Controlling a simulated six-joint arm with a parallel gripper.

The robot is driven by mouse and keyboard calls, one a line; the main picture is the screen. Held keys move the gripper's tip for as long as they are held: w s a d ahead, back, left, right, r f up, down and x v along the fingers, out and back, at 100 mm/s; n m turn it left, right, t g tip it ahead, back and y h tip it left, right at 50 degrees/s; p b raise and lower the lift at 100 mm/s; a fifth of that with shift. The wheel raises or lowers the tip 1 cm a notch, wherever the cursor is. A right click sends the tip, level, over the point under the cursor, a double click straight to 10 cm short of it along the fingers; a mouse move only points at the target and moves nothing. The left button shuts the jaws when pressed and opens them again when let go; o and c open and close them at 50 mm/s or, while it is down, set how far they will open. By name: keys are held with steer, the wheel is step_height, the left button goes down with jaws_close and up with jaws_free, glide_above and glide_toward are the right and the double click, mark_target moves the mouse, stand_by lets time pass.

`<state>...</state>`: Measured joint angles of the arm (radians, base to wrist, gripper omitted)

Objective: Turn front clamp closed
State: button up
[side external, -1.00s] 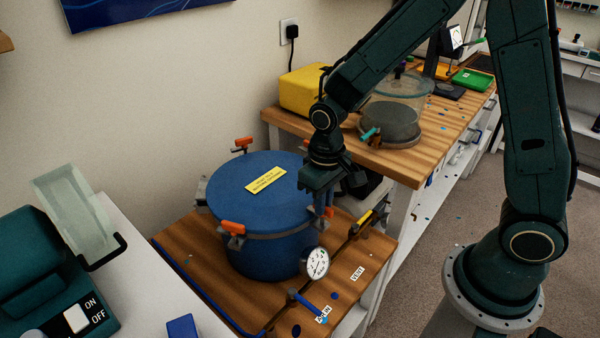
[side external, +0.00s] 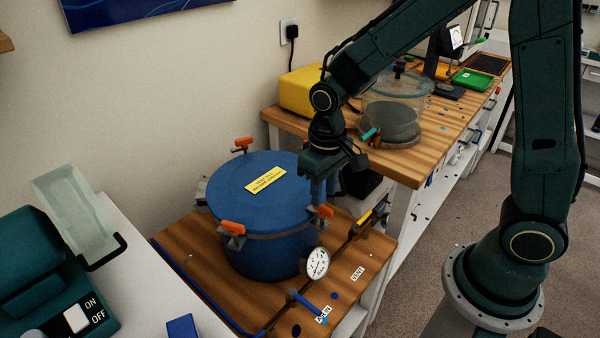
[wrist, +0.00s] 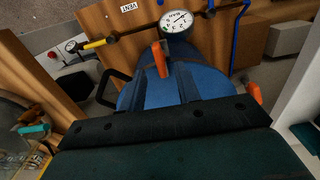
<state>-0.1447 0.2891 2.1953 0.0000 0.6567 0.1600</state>
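The blue pressure pot (side external: 262,250) stands on a wooden board with its round blue lid (side external: 225,185) on. The orange-handled clamp (side external: 321,210) nearest my gripper sits at the rim above the dial gauge. In the wrist view this handle (wrist: 160,59) lies ahead of the gap between my fingers. Another orange clamp (side external: 232,228) is on the rim at front left, and one (side external: 242,145) is at the back. I cannot tell for certain which is the front clamp. My gripper (side external: 325,188) is open and empty, pointing down over the lid's right edge, behind the nearest handle.
The dial gauge (side external: 315,263) stands beside the pot, with a blue-handled valve (side external: 305,302) and a yellow-handled valve (side external: 366,217) on the board. A clear chamber (side external: 392,105) and yellow box (side external: 303,90) are on the bench behind. A teal machine (side external: 40,270) stands at left.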

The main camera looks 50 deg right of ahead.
mark_target(323, 205)
step_height(323, 205, up, 10)
steer(key=shift+r, duration=0.25)
steer(key=shift+s+r, duration=0.1)
stand_by(0.5)
steer(key=s+d+r+t, duration=0.2)
steer(key=s+r, duration=0.1)
steer(key=s, duration=0.5)
steer(key=s+d+r+t, duration=0.3)
steer(key=s, duration=0.5)
steer(key=shift+s+r+t, duration=0.15)
steer(key=shift+r+t, duration=0.05)
steer(key=shift+t, duration=0.1)
